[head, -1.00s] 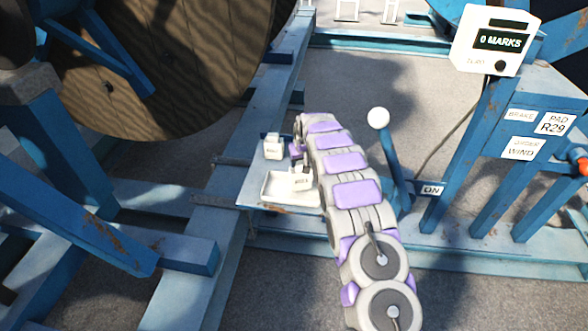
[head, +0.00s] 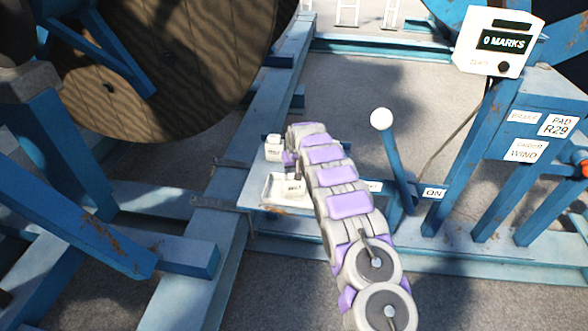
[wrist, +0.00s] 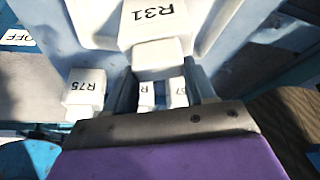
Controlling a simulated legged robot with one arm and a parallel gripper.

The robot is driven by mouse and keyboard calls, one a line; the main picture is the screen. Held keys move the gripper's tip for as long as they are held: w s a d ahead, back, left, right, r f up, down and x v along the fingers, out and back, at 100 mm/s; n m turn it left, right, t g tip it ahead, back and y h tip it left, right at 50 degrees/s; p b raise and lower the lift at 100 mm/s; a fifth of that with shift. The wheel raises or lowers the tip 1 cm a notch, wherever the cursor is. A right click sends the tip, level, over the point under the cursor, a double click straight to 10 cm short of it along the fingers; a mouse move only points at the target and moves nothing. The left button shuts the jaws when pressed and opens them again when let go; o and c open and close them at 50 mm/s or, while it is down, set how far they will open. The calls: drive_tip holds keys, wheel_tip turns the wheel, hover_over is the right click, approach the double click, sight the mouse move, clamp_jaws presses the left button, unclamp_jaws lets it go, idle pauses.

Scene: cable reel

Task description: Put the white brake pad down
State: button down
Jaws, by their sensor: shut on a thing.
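The white brake pad (head: 293,187) appears at or just over the shallow white tray (head: 269,187) on the blue frame. In the wrist view the pad's label (wrist: 153,22) reads R31, upside down. My gripper (head: 292,164) is shut on the pad's small upper block, which shows between the fingers in the wrist view (wrist: 158,62). Whether the pad rests on the tray floor I cannot tell. A panel sign (head: 562,125) reads PAD R29.
Another white block (head: 273,149) stands behind the tray; a block marked R75 (wrist: 85,92) shows in the wrist view. A blue lever with a white knob (head: 381,119) rises right of my arm. A wooden reel (head: 170,70) fills the upper left.

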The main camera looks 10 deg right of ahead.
drive_tip(key=c, duration=0.6)
unclamp_jaws()
drive_tip(key=shift+r, duration=0.1)
drive_tip(key=shift+o, duration=1.1)
drive_tip(key=shift+d, duration=0.2)
drive_tip(key=p+v, duration=0.2)
drive_tip(key=v, duration=1)
drive_tip(key=shift+a, duration=0.1)
